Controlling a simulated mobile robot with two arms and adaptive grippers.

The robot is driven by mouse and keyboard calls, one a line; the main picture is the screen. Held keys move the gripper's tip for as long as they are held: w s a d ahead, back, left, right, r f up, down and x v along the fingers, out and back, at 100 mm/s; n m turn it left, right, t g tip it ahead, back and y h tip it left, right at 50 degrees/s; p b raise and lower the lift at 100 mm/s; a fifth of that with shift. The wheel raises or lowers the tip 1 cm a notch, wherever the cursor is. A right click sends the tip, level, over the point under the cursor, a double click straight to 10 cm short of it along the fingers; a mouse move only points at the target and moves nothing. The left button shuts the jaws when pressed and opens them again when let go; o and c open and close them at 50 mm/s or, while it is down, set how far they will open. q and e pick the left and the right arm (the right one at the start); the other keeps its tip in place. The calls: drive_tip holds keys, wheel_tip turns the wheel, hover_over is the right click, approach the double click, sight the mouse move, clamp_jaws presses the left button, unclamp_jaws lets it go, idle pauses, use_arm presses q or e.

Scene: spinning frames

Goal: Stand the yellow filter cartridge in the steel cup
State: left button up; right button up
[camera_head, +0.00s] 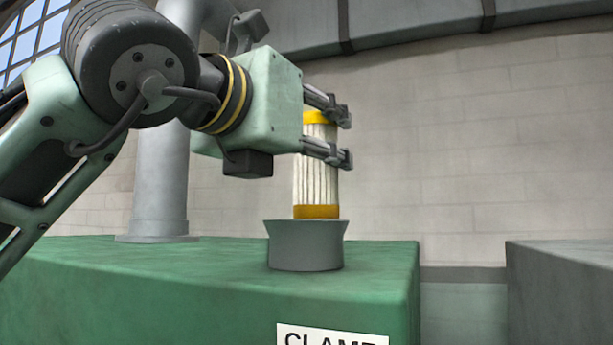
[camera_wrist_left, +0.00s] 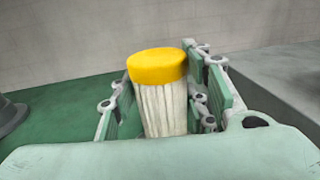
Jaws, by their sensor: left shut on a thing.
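The filter cartridge (camera_head: 316,180) is a white pleated cylinder with yellow end caps. It stands upright right above the grey steel cup (camera_head: 306,246), its lower yellow cap showing at the cup's rim. From this angle I cannot tell whether its bottom is inside the cup or just above it. My left gripper (camera_head: 336,134) comes in from the left and is shut on the upper part of the cartridge. In the left wrist view the cartridge's yellow top (camera_wrist_left: 157,66) shows between the two green finger pads. The cup is hidden there. My right gripper is not in view.
The cup stands on a green block (camera_head: 180,275) with a label on its front, near the block's right end. A grey column (camera_head: 160,185) rises at the back left of it. A gap separates the green block from a grey block (camera_head: 565,285) at the right.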

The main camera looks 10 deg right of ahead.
sight(300, 178)
use_arm(q)
drive_tip(key=shift+s+a+f, duration=0.2)
drive_tip(key=shift+a+f, duration=0.15)
drive_tip(key=shift+a, duration=0.35)
wheel_tip(300, 178, down, 4)
drive_tip(key=shift+d+r+p, duration=0.15)
drive_tip(key=shift+p, duration=0.45)
drive_tip(key=shift+f, duration=0.2)
drive_tip(key=shift+f, duration=0.1)
drive_tip(key=o, duration=0.8)
drive_tip(key=shift+f+b, duration=0.1)
drive_tip(key=shift+b, duration=0.2)
drive_tip(key=o, duration=0.5)
drive_tip(key=shift+c, duration=0.2)
